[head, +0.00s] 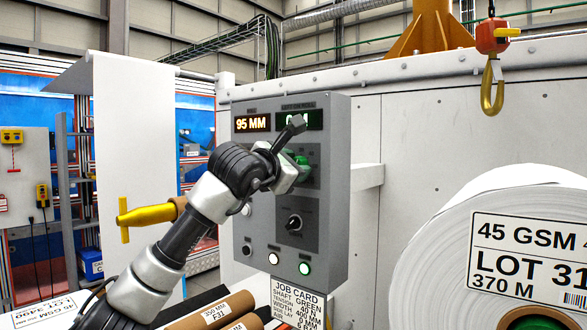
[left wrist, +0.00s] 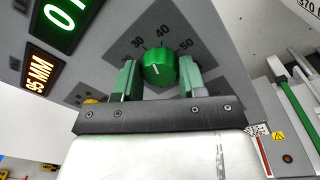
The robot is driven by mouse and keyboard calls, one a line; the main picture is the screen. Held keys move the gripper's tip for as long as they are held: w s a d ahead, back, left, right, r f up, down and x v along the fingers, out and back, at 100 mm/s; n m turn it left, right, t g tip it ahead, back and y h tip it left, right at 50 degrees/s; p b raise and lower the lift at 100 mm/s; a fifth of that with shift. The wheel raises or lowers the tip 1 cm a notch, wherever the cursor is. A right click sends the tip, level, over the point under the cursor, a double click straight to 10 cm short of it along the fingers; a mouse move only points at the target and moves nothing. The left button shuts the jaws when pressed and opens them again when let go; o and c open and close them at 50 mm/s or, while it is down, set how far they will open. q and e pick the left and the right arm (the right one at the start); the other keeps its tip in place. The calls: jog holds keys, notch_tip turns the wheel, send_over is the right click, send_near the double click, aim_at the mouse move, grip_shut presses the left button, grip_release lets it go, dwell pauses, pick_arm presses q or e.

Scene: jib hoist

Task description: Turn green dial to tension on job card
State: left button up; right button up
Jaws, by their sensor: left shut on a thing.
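The green dial (left wrist: 160,67) is on the grey control panel, with 30, 40 and 50 printed around it. A small white mark shows on its face; I cannot tell which number it points to. My left gripper (left wrist: 160,80) is shut on the dial, one finger on each side. In the head view my left gripper (head: 290,165) covers most of the dial (head: 303,160). The job card (head: 297,303) hangs below the panel, with a tension line that seems to read 40, small and partly cut off. My right gripper is not in view.
The grey panel (head: 335,200) has a 95 MM display (head: 252,123), a partly hidden second display, a black knob (head: 294,222) and several buttons. A large paper roll (head: 440,260) stands at right, under a hoist hook (head: 492,85). Brown cores (head: 200,315) lie below.

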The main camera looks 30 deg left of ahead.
pick_arm(q)
jog(key=shift+f+m, duration=0.15)
jog(key=shift+m, duration=0.7)
jog(key=shift+f+m, duration=0.15)
jog(key=shift+m, duration=0.7)
jog(key=o, duration=0.6)
jog(key=shift+c, duration=0.2)
jog(key=o, duration=0.4)
jog(key=shift+r, duration=0.15)
jog(key=shift+c, duration=0.2)
jog(key=shift+s, duration=0.1)
jog(key=s+b, duration=0.4)
jog(key=s, duration=0.6)
jog(key=shift+s, duration=0.3)
